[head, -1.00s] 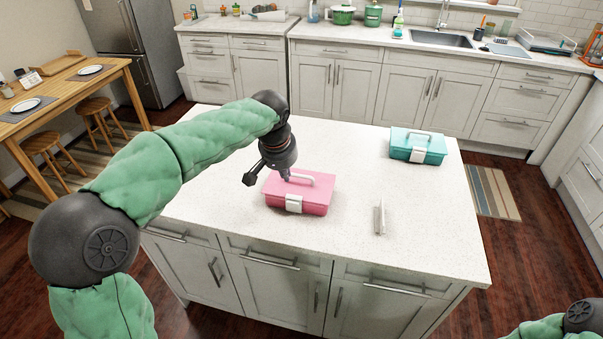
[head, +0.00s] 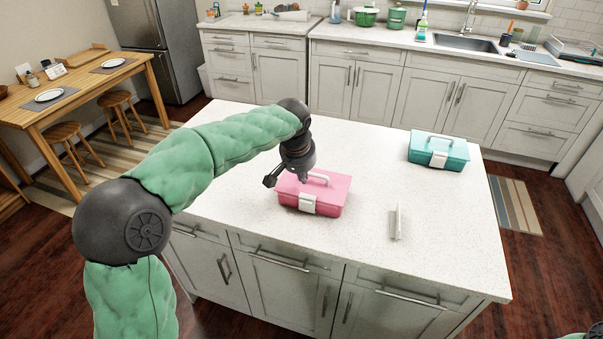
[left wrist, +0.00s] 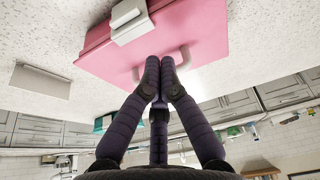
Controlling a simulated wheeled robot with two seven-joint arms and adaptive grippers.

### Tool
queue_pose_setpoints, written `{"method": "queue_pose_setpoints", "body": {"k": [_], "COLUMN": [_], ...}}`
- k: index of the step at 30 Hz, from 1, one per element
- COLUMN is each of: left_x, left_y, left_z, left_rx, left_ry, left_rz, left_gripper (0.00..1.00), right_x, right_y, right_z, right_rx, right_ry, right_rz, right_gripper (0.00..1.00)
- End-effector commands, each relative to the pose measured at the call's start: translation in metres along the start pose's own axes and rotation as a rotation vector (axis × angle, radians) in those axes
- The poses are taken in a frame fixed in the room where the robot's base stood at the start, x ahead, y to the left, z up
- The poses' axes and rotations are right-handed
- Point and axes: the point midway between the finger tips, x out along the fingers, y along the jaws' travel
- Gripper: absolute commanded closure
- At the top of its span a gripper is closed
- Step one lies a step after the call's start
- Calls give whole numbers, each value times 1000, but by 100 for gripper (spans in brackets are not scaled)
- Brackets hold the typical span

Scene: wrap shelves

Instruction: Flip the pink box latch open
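The pink box (head: 330,189) sits on the white island top with its lid down. It also shows at the top of the left wrist view (left wrist: 200,32). Its white latch (head: 308,204) is on the front face, and shows in the left wrist view (left wrist: 131,21); I cannot tell if it is fastened. A pale handle (head: 318,178) is on the lid. My left gripper (left wrist: 160,62) has its dark fingers drawn together, pointing down by the handle, apart from the latch. I see nothing held; contact with the handle is unclear. My right gripper is out of view.
A teal box (head: 452,157) with a white latch stands at the back right of the island. A thin white upright object (head: 397,222) stands right of the pink box. The island top (head: 350,265) is clear in front.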

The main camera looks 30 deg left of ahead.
Motion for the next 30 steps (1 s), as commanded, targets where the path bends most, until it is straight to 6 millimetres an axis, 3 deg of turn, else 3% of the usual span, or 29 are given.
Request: {"method": "queue_pose_setpoints", "body": {"k": [3,9,30], "left_x": [21,38,38], "left_y": [0,0,0], "left_z": [1,0,-1], "left_rx": [0,0,0], "left_ry": [-1,0,1], "left_rz": [0,0,0], "left_gripper": [100,100,100], "right_x": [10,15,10], "right_y": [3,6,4], "right_z": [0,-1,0], "right_rx": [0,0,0], "right_ry": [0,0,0], "right_rz": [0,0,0], "right_gripper": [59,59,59]}}
